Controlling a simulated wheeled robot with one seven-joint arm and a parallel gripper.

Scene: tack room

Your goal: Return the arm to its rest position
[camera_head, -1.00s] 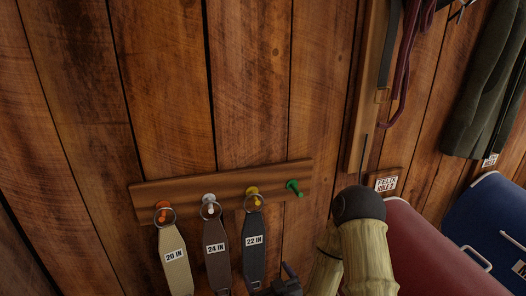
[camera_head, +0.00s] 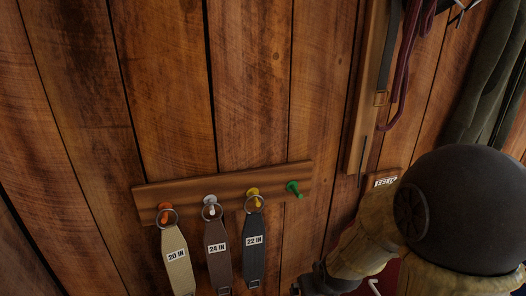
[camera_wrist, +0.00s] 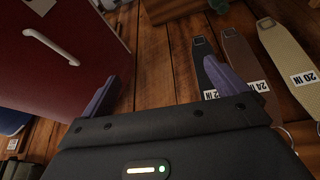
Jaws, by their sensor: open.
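My gripper (camera_wrist: 162,88) is open in the wrist view, with nothing between its two dark fingers. In the head view the gripper (camera_head: 316,284) is a dark shape at the bottom edge, right of the straps, and its fingertips are hard to make out. My arm runs from it to the lower right, with a large dark joint close to the camera. Three straps hang by rings on a wooden peg rail: beige "20 IN" (camera_head: 178,262), brown "24 IN" (camera_head: 218,262) and dark grey "22 IN" (camera_head: 254,258). The green peg (camera_head: 293,188) is bare.
The plank wall (camera_head: 170,80) fills most of the head view. A red box (camera_wrist: 72,58) with a pale handle is left of my gripper in the wrist view. Dark red cord (camera_head: 407,50) and a green garment (camera_head: 488,85) hang at the upper right.

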